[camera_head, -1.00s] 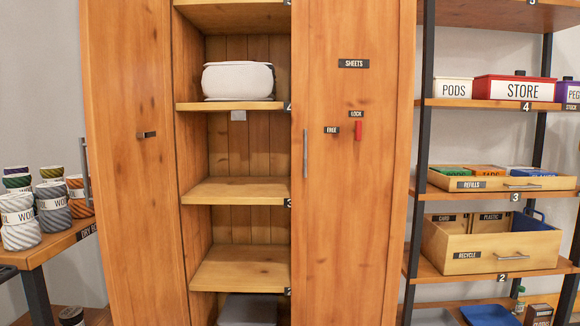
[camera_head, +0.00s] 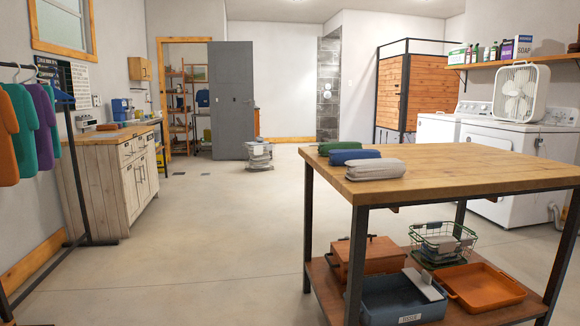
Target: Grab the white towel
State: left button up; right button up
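A folded or rolled white-grey towel (camera_head: 375,169) lies on the wooden top of the table (camera_head: 470,165) at the right, near its left front corner. A blue towel (camera_head: 354,156) and a green towel (camera_head: 338,147) lie just behind it in a row. Neither of my grippers shows in the head view.
The table's lower shelf holds a blue bin (camera_head: 402,300), an orange tray (camera_head: 482,288), a wooden box (camera_head: 370,258) and a wire basket (camera_head: 442,243). A clothes rack (camera_head: 75,170) and a cabinet (camera_head: 112,185) stand left. The floor (camera_head: 225,235) between is clear.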

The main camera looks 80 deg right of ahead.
aim_at(359, 170)
jog(key=z, duration=3.25)
